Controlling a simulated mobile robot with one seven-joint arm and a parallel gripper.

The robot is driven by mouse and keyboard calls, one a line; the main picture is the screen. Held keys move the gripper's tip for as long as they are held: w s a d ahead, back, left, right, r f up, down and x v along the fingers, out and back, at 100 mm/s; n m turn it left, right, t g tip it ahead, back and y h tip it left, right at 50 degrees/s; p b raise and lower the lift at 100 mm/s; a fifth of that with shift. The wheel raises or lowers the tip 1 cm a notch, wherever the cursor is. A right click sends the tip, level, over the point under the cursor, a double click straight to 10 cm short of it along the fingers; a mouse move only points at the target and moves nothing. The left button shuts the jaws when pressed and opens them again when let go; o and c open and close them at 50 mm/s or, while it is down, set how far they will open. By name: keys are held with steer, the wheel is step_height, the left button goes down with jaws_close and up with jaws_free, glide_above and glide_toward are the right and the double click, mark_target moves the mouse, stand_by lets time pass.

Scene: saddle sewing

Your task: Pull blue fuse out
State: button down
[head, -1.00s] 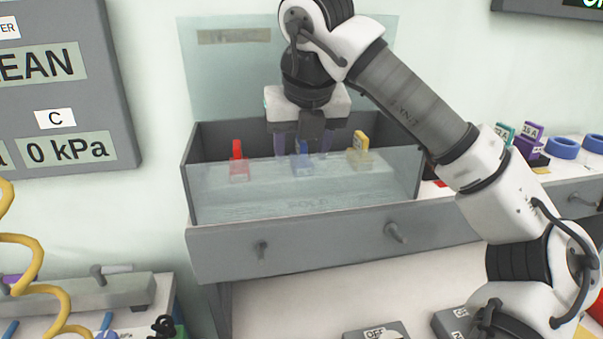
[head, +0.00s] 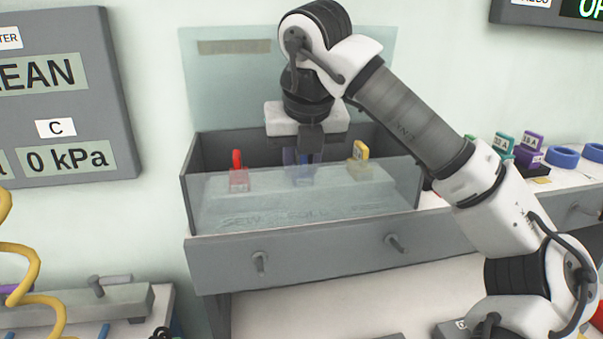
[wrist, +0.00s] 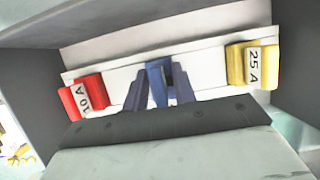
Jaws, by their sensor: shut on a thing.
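The blue fuse (wrist: 156,80) stands in the middle of a white holder strip inside a grey fuse box (head: 202,239). My gripper (head: 303,158) reaches down into the box from above, and its fingers are shut on the blue fuse. In the wrist view my gripper (wrist: 160,92) has a dark finger on each side of the fuse. In the head view the blue fuse (head: 300,176) is partly hidden by the fingers and the clear front panel. The fuse still appears seated in the strip.
A red 10 A fuse (wrist: 83,97) stands left of the blue one and a yellow 25 A fuse (wrist: 251,65) stands right. The box walls and clear front panel (head: 300,205) enclose them. Green fuses (head: 502,143) and purple fuses (head: 531,149) stand on the right counter.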

steer(key=shift+r, duration=0.15)
steer(key=shift+r+p, duration=0.55)
steer(key=shift+r, duration=0.1)
steer(key=shift+r, duration=0.25)
steer(key=shift+r+p, duration=0.95)
steer(key=shift+r, duration=0.1)
steer(key=shift+r+p, duration=1.55)
steer(key=shift+r, duration=0.5)
